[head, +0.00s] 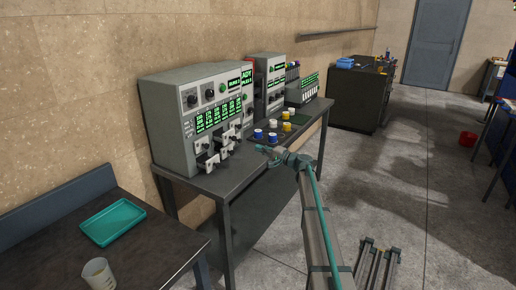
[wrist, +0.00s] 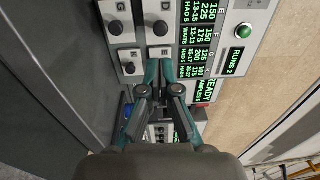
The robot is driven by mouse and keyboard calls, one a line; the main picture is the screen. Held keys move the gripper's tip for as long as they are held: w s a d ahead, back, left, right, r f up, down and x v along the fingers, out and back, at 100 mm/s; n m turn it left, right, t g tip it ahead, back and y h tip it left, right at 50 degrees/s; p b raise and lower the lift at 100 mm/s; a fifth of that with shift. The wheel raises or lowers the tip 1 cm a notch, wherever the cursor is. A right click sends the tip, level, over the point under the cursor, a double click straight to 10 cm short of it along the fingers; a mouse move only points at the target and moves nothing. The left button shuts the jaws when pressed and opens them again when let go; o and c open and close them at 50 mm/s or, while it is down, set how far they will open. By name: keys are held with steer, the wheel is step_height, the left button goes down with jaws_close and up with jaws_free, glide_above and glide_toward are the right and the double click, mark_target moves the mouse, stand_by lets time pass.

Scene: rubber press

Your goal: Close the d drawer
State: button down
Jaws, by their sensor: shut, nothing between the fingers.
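The grey press (head: 182,115) stands on the dark table and has several small pale drawers with dark knobs low on its front. In the head view some drawer fronts (head: 207,158) stand out from the face. In the wrist view, turned sideways, drawer fronts show at the top left, one with a knob (wrist: 160,28) just beyond my fingertips. My gripper (head: 262,149) is shut and empty, pointing at the press. In the wrist view its fingertips (wrist: 159,63) overlap the drawer area; contact cannot be told.
Blue, white and yellow cups (head: 272,137) stand on the table right of the press. A second grey machine (head: 268,80) stands behind. A teal tray (head: 112,221) and a pale cup (head: 98,272) are on the near left table.

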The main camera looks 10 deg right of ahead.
steer(key=p, duration=0.5)
glide_toward(229, 137)
steer(key=x, duration=0.3)
steer(key=shift+w+f, duration=0.2)
steer(key=shift+w, duration=0.3)
steer(key=shift+a, duration=0.1)
steer(key=shift+b, duration=0.4)
steer(key=shift+w+a+f, duration=0.15)
steer(key=shift+w+a, duration=0.05)
steer(key=shift+w, duration=0.05)
steer(key=b+x, duration=0.5)
steer(key=shift+w+a+f+b, duration=0.2)
steer(key=shift+a+b, duration=0.1)
steer(key=shift+a, duration=0.05)
steer(key=shift+w+a+r, duration=0.1)
steer(key=shift+a+r, duration=0.05)
steer(key=shift+r, duration=0.25)
